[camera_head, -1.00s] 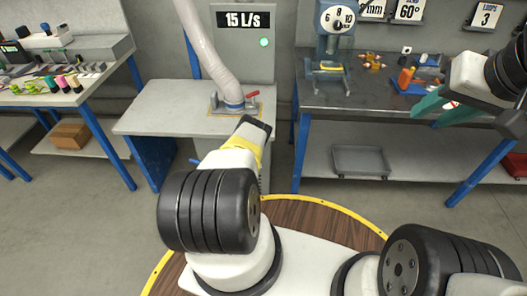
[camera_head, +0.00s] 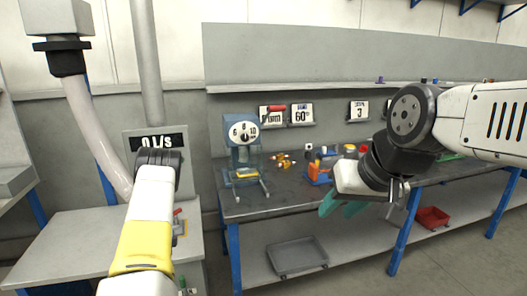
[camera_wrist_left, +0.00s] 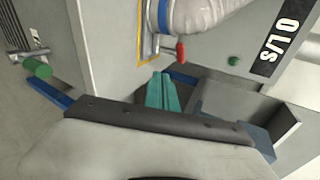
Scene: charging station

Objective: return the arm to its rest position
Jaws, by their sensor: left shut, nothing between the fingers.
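My left arm (camera_head: 146,225) rises from the bottom in the head view, in front of the hose station; its gripper is hidden there. In the left wrist view my left gripper (camera_wrist_left: 161,92) shows teal fingers shut together with nothing between them. Its tips are below the red valve handle (camera_wrist_left: 181,52) at the hose base, apart from it in the picture. My right gripper (camera_head: 340,207) hangs in front of the workbench at the right, its two teal fingers apart and empty.
The grey hose (camera_head: 97,135) drops to the station, whose display (camera_head: 159,141) reads 0 L/s. The workbench (camera_head: 275,200) carries a dial press (camera_head: 243,150) and small coloured parts. A grey tray (camera_head: 297,256) and a red bin (camera_head: 432,217) are on its lower shelf.

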